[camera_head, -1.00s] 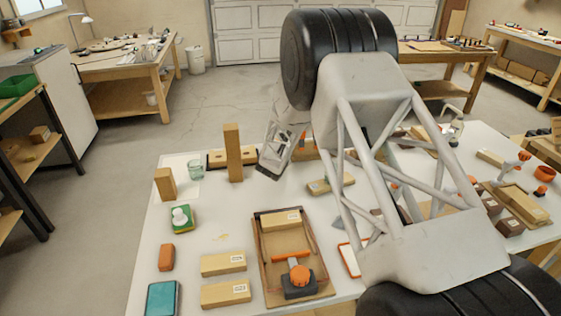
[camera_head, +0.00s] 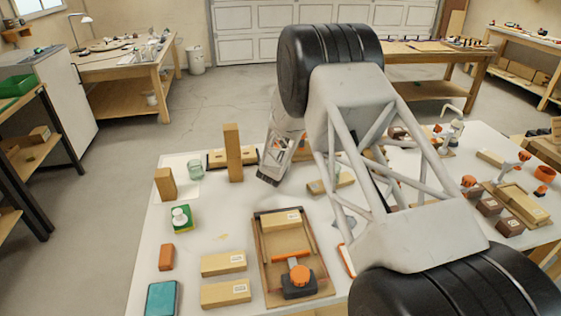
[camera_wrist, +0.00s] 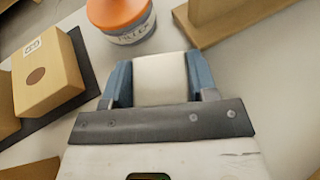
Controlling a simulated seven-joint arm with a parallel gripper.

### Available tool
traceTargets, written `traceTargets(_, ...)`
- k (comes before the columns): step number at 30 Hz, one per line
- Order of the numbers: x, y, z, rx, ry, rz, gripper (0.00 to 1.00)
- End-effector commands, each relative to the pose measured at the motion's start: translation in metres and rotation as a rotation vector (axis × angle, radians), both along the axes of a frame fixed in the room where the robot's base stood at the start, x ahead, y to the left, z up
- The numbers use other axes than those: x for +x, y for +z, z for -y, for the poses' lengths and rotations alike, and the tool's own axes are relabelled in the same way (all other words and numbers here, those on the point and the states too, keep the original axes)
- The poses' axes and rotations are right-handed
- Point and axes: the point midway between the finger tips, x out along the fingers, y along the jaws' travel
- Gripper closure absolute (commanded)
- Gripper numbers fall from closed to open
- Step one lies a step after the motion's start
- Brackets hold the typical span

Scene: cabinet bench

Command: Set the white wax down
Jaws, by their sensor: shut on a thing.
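The white wax (camera_wrist: 160,80) is a pale block between the blue-grey fingers of my gripper (camera_wrist: 160,84) in the wrist view. The fingers are shut on its two sides. Its lower end is hidden by the gripper body, and I cannot tell whether it touches the bench. In the head view my wrist hangs over the far middle of the white bench (camera_head: 225,265); the wax is not visible there.
In the wrist view, an orange-topped jar (camera_wrist: 120,20) stands just beyond the left finger. A labelled wooden block (camera_wrist: 48,72) is at left, another wooden piece (camera_wrist: 235,12) at upper right. In the head view, a tall wooden block (camera_head: 233,153) stands left of my wrist.

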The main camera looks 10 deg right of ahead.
Motion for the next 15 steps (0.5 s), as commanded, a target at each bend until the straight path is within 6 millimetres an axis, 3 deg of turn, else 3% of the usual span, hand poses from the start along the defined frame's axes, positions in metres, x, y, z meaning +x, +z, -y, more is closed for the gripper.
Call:
traceTargets(12, 0.0002, -0.0025, 0.0000, 0.000, 0.000, 0.001, 0.72)
traceTargets(13, 0.0001, -0.0029, 0.0000, 0.000, 0.000, 0.001, 0.46)
traceTargets(15, 0.0001, -0.0025, 0.0001, 0.000, 0.000, 0.001, 0.35)
